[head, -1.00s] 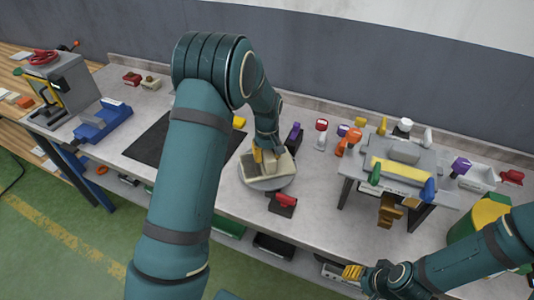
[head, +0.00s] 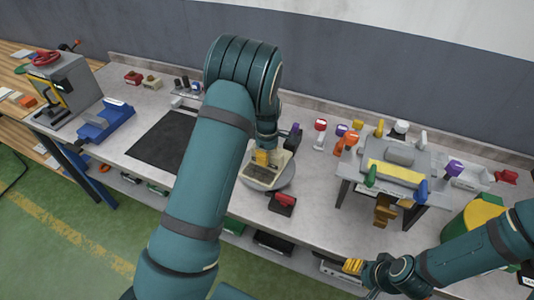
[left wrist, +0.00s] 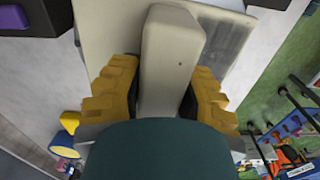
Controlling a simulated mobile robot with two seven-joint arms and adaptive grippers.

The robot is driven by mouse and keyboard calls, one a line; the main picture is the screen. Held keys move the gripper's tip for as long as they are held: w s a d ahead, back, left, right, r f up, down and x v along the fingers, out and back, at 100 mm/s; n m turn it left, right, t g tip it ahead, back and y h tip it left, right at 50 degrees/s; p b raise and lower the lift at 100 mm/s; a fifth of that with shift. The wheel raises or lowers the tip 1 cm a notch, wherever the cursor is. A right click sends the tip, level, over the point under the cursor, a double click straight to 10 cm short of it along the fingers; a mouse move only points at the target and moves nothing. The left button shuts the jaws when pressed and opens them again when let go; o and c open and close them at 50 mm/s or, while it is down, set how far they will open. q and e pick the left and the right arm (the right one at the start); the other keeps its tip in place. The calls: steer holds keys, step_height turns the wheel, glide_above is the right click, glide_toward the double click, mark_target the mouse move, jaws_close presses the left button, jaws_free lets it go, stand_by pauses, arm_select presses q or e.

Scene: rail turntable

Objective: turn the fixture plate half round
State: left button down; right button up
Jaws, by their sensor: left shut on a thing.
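The beige fixture plate (head: 262,182) sits on a round grey turntable (head: 287,182) in the middle of the bench. In the left wrist view, the plate (left wrist: 105,35) carries an upright beige block (left wrist: 168,65). My left gripper (head: 262,157) is over the plate, and its yellow fingers (left wrist: 165,95) are shut on that block, one on each side. My dark wrist housing hides the lower part of the block. My right gripper (head: 353,266) is low at the bench's front edge, away from the plate; its finger gap is unclear.
A red-topped dark block (head: 282,202) stands close in front of the turntable. A dark purple-topped item (head: 292,137) is just behind it. A black mat (head: 163,142) lies to the left. A raised fixture stand (head: 395,170) with coloured handles is to the right.

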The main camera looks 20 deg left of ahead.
arm_select(q)
steer(key=shift+s+f+n, duration=0.15)
steer(key=shift+n, duration=0.35)
steer(key=c, duration=0.6)
jaws_free()
steer(key=shift+r, duration=0.45)
step_height(320, 180, up, 11)
steer(key=shift+r, duration=0.15)
